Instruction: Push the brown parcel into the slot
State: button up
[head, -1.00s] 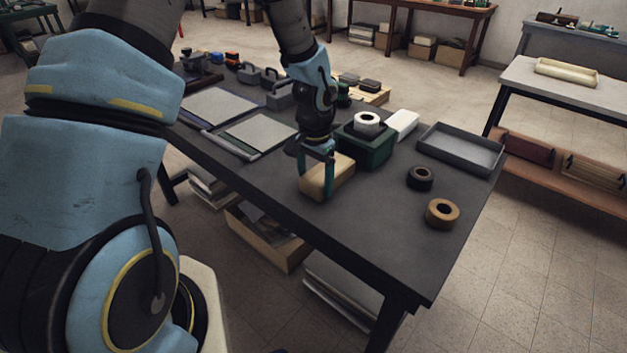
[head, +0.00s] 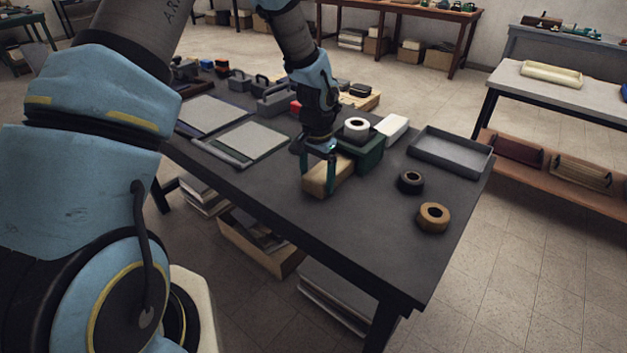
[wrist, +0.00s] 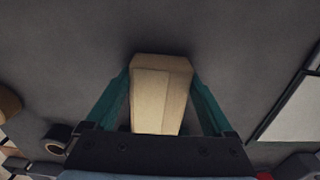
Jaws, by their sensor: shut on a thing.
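The brown parcel (head: 322,181) is a tan block at the near edge of the dark table, beside a dark green box (head: 366,160). I cannot tell whether parcel and box touch. My gripper (head: 318,174) points down with its teal fingers shut on the parcel's two sides. In the wrist view the parcel (wrist: 160,95) sits between both fingers (wrist: 160,85), its long side running away from the palm. No slot that I can make out shows in either view; the green box's near side is partly hidden by the parcel and gripper.
A white roll (head: 357,126) stands on the green box. A black roll (head: 411,181), a brown tape roll (head: 433,217) and a grey tray (head: 451,151) lie to the right. Flat panels (head: 252,140) lie left.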

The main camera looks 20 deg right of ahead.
jog(key=shift+w+d, duration=0.15)
jog(key=shift+d, duration=0.2)
dwell(0.3)
jog(key=o, duration=1.5)
jog(key=shift+r, duration=0.15)
notch_tip(320, 180, up, 11)
jog(key=b, duration=0.2)
jog(key=w+a+r+n, duration=0.15)
jog(key=a+n, duration=0.35)
jog(key=a, duration=1.3)
jog(key=s+a+n, duration=0.2)
jog(key=a, duration=0.3)
jog(key=s+a+r+n+t, duration=0.1)
jog(key=s+a+n, duration=0.1)
jog(key=a, duration=0.2)
jog(key=s+a+n, duration=0.2)
jog(key=a, duration=0.3)
jog(key=shift+s+a+r+t, duration=0.15)
jog(key=shift+s+a+t, duration=0.15)
jog(key=shift+s, duration=0.1)
